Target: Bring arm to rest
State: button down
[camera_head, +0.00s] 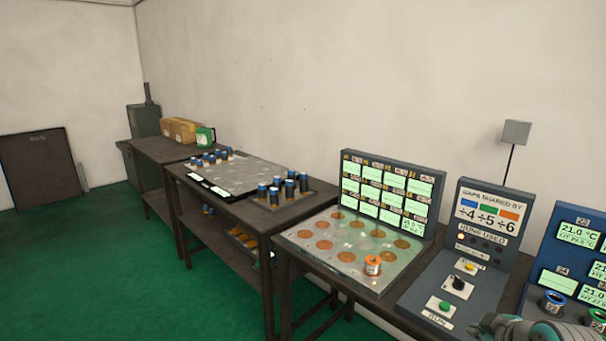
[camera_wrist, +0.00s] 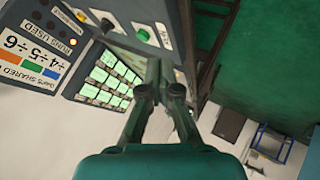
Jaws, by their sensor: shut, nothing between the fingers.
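My gripper (camera_wrist: 158,68) shows in the wrist view, its two dark fingers together with nothing between them. It is in the air, and the panels and the meter board appear beyond it to the left. In the head view a grey and teal part of my arm (camera_head: 520,328) shows at the bottom right edge, in front of the control panels. The rest of the arm is out of the frame there, and my fingertips cannot be made out.
A control panel (camera_head: 450,292) with knob and buttons stands near my arm, beside a blue display panel (camera_head: 566,262). Tables with blue-capped cylinders (camera_head: 275,190) stand farther left. Green floor (camera_head: 100,270) is clear.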

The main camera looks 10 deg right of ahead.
jog(key=s+a+f+m+t, duration=0.1)
jog(key=s+a+f+m, duration=0.1)
jog(key=s+a+f, duration=0.6)
jog(key=s+a+f+m+t, duration=0.1)
jog(key=s+a+f+m, duration=0.1)
jog(key=s+a+f, duration=0.65)
jog(key=s+a+r+m+t, duration=0.1)
jog(key=s+a+r, duration=0.1)
jog(key=s, duration=0.9)
jog(key=s+a+r+m+t+y, duration=0.1)
jog(key=s+a, duration=0.3)
jog(key=s, duration=0.7)
jog(key=shift+s+r+m+t+y, duration=0.3)
jog(key=shift+s+r+t, duration=0.05)
jog(key=shift+t, duration=0.45)
